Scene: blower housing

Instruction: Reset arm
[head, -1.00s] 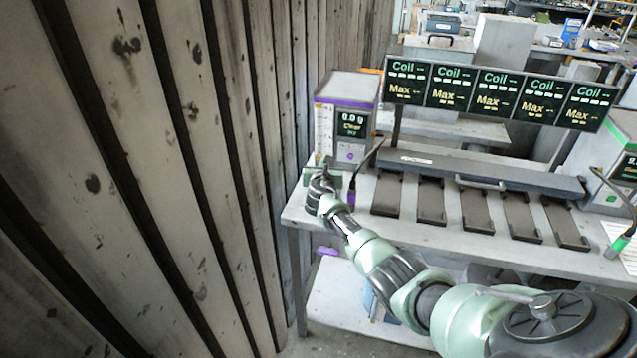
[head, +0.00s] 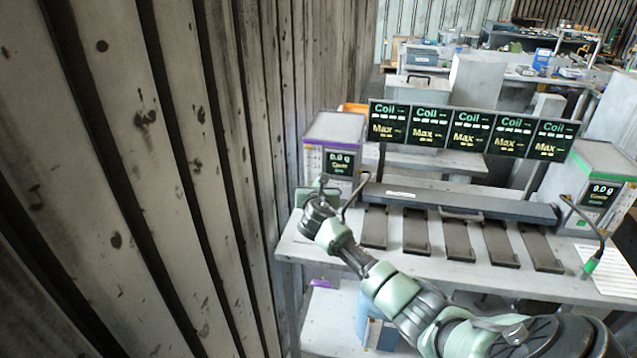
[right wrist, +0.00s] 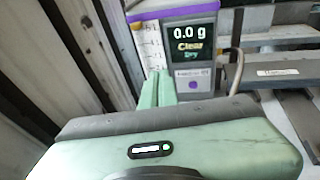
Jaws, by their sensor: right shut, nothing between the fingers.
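My right arm comes in from the lower right of the head view. Its green gripper (head: 321,188) is over the left end of the bench, in front of the purple-banded meter (head: 334,150). In the right wrist view the gripper fingers (right wrist: 158,84) are together and hold nothing. The meter (right wrist: 190,45) stands just beyond them, its screen reading 0.0 g. I cannot tell whether the fingers touch it. My left gripper is not in view.
The bench (head: 400,265) bears several dark plates in a row behind its front edge. A row of coil screens (head: 470,130) stands above a dark bar. A green-banded meter (head: 597,190) is at right. A plank wall (head: 170,180) closes the left side.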

